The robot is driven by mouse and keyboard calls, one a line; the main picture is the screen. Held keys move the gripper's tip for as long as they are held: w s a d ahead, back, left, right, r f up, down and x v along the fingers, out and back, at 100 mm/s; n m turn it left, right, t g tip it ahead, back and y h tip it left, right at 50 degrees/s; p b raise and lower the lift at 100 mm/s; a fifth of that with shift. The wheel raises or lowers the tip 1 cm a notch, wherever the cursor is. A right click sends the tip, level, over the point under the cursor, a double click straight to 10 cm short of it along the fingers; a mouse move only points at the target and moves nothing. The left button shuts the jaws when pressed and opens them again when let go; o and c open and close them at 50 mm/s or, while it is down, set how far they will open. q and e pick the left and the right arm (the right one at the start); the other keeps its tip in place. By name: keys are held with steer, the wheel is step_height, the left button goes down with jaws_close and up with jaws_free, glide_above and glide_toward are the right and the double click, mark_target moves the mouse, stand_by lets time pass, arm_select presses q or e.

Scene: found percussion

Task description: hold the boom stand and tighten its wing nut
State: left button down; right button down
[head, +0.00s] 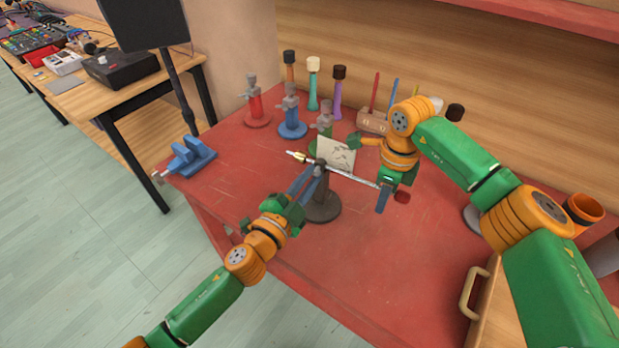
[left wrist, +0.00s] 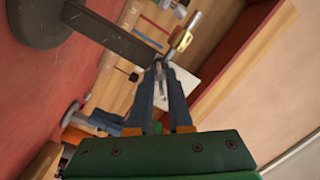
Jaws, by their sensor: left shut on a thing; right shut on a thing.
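The boom stand has a round dark base (head: 322,208) and an upright dark post on the red table. My left gripper (head: 320,170) is shut at the post top, where the wing nut sits. In the left wrist view its fingertips (left wrist: 159,68) meet beside the post head (left wrist: 145,55) and hide the nut. My right gripper (head: 384,190) points down, shut on the boom rod near its red end.
A white card (head: 336,153) stands behind the post. A blue vise (head: 187,158) is on the table's left corner. Red (head: 256,105) and blue (head: 292,118) clamp stands and several mallets are behind. A drawer with a handle (head: 473,292) is at front right. The front left tabletop is clear.

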arm_select(q)
steer(key=m, duration=0.5)
steer(key=shift+m, duration=0.3)
stand_by(1.0)
steer(key=c, duration=1)
jaws_free()
